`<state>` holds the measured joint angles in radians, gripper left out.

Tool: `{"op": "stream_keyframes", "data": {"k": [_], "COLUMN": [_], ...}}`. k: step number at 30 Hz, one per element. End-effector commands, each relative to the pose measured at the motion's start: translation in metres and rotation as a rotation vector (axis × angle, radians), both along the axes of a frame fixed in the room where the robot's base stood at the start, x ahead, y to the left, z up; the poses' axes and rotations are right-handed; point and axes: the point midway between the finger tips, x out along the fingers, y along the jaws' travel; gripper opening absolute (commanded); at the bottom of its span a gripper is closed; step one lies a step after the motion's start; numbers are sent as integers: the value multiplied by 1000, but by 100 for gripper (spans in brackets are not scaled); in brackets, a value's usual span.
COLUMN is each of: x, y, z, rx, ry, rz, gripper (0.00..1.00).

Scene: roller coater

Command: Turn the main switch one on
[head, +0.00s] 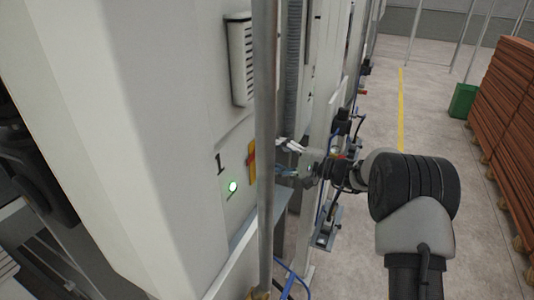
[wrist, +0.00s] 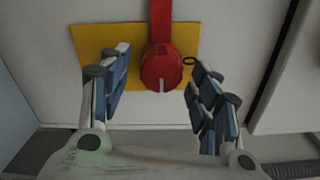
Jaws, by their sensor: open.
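The main switch is a red rotary knob (wrist: 162,68) on a yellow plate (wrist: 188,40), seen in the wrist view at the top middle. A red bar runs from the knob up out of the frame, and a pale mark shows on its lower edge. In the head view the yellow plate (head: 251,160) shows at the machine panel, partly hidden by a vertical pole. My gripper (wrist: 152,88) is open, with its two blue-padded fingers on either side of the knob. I cannot tell whether they touch it. In the head view my gripper (head: 290,160) is partly behind the pole.
A grey vertical pole (head: 265,120) stands in front of the panel. Stacked brown boards (head: 508,110) and a green bin (head: 463,101) stand at the right. The floor between is clear.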

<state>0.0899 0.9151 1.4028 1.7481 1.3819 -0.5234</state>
Motion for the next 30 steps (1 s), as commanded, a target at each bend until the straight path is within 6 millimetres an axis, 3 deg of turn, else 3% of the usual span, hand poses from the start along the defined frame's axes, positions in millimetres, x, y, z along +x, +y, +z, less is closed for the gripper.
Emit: {"op": "stream_keyframes", "data": {"k": [9, 15, 30], "x": [-23, -32, -35], "y": [-65, -90, -96], "z": [0, 0, 0], "rx": [0, 0, 1], "ry": [0, 0, 0], "rz": [-4, -2, 0], "gripper": [57, 57, 57]}}
